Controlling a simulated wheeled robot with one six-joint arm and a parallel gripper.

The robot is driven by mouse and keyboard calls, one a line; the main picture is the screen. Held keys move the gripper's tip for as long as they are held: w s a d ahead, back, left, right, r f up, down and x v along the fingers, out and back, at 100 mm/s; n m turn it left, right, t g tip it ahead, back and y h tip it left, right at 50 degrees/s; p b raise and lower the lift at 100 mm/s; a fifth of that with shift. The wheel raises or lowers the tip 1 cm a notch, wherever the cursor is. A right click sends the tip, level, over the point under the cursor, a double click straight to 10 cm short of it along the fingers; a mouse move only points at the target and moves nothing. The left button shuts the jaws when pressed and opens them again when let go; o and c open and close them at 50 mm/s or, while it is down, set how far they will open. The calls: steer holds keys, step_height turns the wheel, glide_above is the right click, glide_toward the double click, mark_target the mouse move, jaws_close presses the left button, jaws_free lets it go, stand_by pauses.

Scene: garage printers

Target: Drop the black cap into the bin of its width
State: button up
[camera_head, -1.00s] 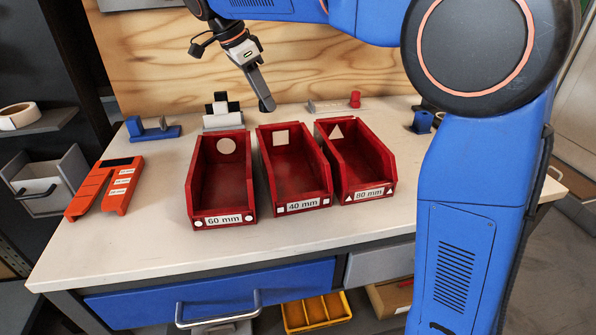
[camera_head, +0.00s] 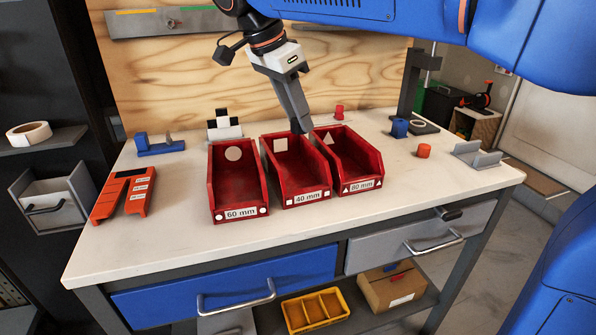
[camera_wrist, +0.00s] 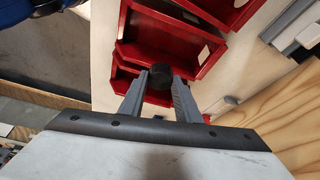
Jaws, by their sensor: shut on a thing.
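My gripper (camera_head: 300,127) is shut on the black cap (camera_wrist: 161,75), a short dark round piece between the fingertips in the wrist view. In the head view the cap is a small dark shape at the fingertips and hard to make out. The gripper appears near the back ends of the 40 mm bin (camera_head: 305,201) with a white square and the 80 mm bin (camera_head: 361,187) with a white triangle; its height is unclear. The 60 mm bin (camera_head: 240,215) with a white circle is at left. All three are red, and their visible floors look empty.
An orange slotted piece with labels (camera_head: 137,189) lies at the left. Blue (camera_head: 399,128) and orange-red (camera_head: 424,151) pieces and a grey holder (camera_head: 477,155) are at the right. A blue holder (camera_head: 160,149) stands at the back left. The bench front is clear.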

steer(key=shift+f, duration=2.4)
steer(key=o, duration=1.2)
steer(key=v, duration=1.7)
steer(key=shift+w+r, duration=0.1)
steer(key=shift+r, duration=0.15)
